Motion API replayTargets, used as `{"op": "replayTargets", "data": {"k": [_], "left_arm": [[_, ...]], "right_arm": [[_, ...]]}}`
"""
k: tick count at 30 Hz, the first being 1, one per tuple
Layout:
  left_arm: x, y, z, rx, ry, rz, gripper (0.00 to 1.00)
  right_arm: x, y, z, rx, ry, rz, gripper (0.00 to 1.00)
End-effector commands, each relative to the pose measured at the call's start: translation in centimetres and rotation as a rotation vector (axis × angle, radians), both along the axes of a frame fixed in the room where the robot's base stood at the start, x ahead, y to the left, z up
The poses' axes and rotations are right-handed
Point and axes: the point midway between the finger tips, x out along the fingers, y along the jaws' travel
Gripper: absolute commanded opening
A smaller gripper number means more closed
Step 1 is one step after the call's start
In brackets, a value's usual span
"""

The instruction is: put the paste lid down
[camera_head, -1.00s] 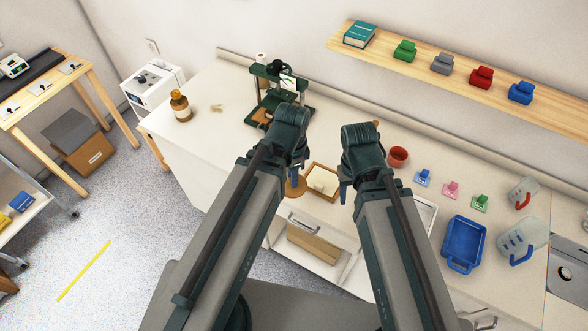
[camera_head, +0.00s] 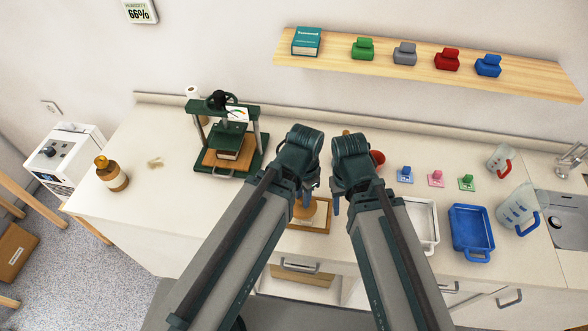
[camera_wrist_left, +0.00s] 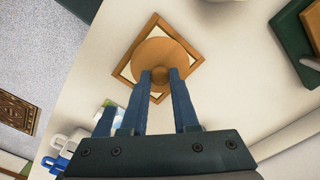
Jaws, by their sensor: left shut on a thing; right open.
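The paste lid is a round tan wooden disc (camera_wrist_left: 150,52) with a knob; it also shows in the head view (camera_head: 302,213). My left gripper (camera_head: 308,196) is shut on the lid's knob, which sits between the fingertips in the left wrist view. The disc lies over a square wooden frame (camera_wrist_left: 187,38), whose pale inside shows at the corners. In the head view the frame (camera_head: 327,222) is on the counter near its front edge. I cannot tell whether the lid touches it. My right gripper (camera_head: 337,204) is open and appears empty, just right of the left one.
A green press (camera_head: 257,147) stands left, with an amber bottle (camera_head: 112,179) beyond it. A red pot (camera_head: 378,158) is behind my right arm. A white tray (camera_head: 434,222), a blue tray (camera_head: 471,251) and jugs (camera_head: 514,209) are right. The counter between bottle and press is mostly clear.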

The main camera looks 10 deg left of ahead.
Motion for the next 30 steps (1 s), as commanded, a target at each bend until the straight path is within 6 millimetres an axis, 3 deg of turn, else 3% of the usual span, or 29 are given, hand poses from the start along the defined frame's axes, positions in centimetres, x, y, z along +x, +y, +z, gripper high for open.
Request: {"op": "replayTargets", "data": {"k": [4, 7, 15, 21, 30], "left_arm": [[0.2, 0.0, 0.0, 0.0, 0.0, 0.003, 0.0], [1.6, 0.5, -0.2, 0.0, -0.001, 0.005, 0.0], [8.1, 3.2, -0.9, -0.001, -0.002, 0.005, 0.0], [11.9, 4.9, -1.3, -0.001, -0.002, 0.004, 0.0], [13.5, 5.7, -1.4, -0.001, -0.002, 0.001, 0.0]], "right_arm": [[0.0, 0.0, 0.0, 0.0, 0.0, 0.0, 0.5], [0.0, 0.0, -0.2, 0.0, 0.0, 0.0, 0.5], [0.0, 0.0, -0.9, 0.0, 0.0, 0.0, 0.5], [0.0, 0.0, -1.3, 0.0, 0.0, 0.0, 0.5], [0.0, 0.0, -1.4, 0.0, 0.0, 0.0, 0.5]]}}
